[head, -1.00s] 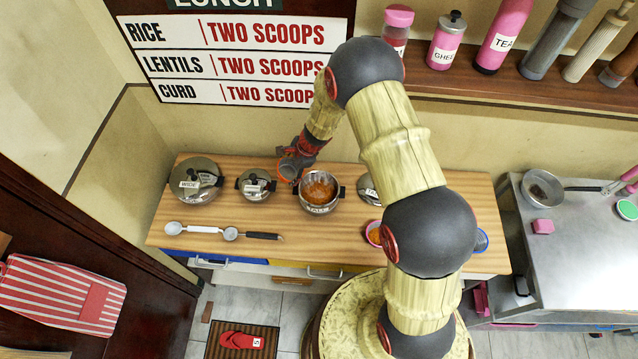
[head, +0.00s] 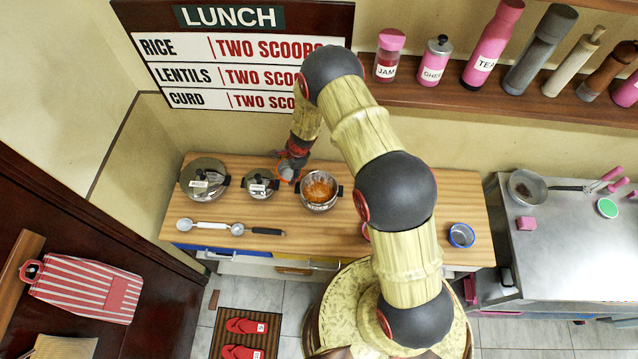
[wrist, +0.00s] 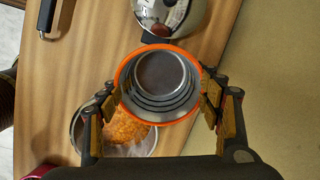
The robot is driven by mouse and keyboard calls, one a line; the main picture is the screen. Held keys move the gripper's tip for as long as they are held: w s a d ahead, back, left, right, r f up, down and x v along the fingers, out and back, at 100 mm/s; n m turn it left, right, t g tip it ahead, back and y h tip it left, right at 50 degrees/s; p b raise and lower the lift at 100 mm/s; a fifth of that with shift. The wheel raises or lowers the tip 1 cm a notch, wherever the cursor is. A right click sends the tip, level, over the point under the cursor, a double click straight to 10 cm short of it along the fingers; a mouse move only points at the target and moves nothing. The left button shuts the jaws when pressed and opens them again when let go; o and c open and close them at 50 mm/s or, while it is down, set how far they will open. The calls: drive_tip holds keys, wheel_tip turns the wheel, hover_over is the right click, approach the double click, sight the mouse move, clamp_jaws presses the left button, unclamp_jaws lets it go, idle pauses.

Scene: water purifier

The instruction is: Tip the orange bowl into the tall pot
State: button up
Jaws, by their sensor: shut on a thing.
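My gripper (wrist: 160,92) is shut on the orange bowl (wrist: 181,108), with one finger on each side of its rim. The bowl has an orange rim and a ridged grey inside that looks empty. In the head view, my gripper (head: 290,163) and the orange bowl (head: 286,172) are above the counter, just left of the tall pot and partly hidden by the wrist. The tall pot (head: 318,204) is steel, open, and holds orange-brown food. In the wrist view, the tall pot (wrist: 148,146) shows below and left of the bowl, partly hidden by the gripper.
A wide lidded pot (head: 203,178) and a smaller lidded pot (head: 259,185) stand left of the tall pot. A blue-rimmed cup (head: 461,235) stands at the right of the counter (head: 455,200). My arm hides part of the counter.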

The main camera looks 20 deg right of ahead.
sight(283, 172)
drive_tip(key=shift+w+a+f+g+h+p, duration=0.1)
drive_tip(key=shift+w+a+g+h+p, duration=0.3)
drive_tip(key=shift+p, duration=3.2)
drive_tip(key=shift+a+f+b, duration=0.2)
drive_tip(key=shift+f+b, duration=0.25)
drive_tip(key=shift+b, duration=0.1)
drive_tip(key=shift+w+a+f+g+h+b, duration=0.15)
drive_tip(key=shift+a+f+g+h, duration=0.1)
drive_tip(key=shift+f+h, duration=0.15)
drive_tip(key=shift+w+a+f+g+h+b, duration=0.2)
drive_tip(key=shift+f+g+h, duration=0.1)
drive_tip(key=shift+f, duration=0.1)
drive_tip(key=shift+w+f, duration=0.1)
drive_tip(key=shift+w, duration=0.05)
